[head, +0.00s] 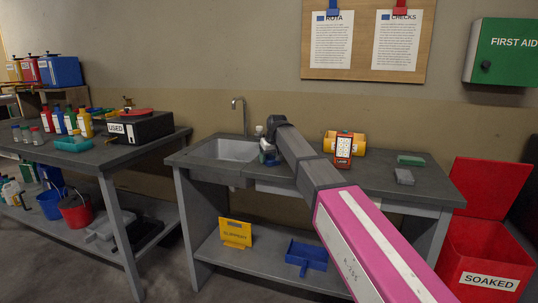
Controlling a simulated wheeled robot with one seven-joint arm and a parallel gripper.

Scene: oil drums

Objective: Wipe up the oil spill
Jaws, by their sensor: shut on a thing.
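My arm reaches from the lower right to the sink bench. My gripper (269,152) is small and partly hidden by my wrist, just right of the sink. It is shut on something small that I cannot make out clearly. No oil spill is visible in the head view. A red bin marked SOAKED (486,262) stands open at the right. A black box marked USED (140,128) sits on the left bench. A green block (411,160) and a grey block (404,176) lie on the right of the sink bench.
The sink (231,151) is left of my gripper. A red handheld device (344,148) and a yellow container (330,141) stand behind my arm. A yellow SLIPPERY sign (235,232) and blue dustpan (306,254) are on the lower shelf. Bottles (70,120) crowd the left bench.

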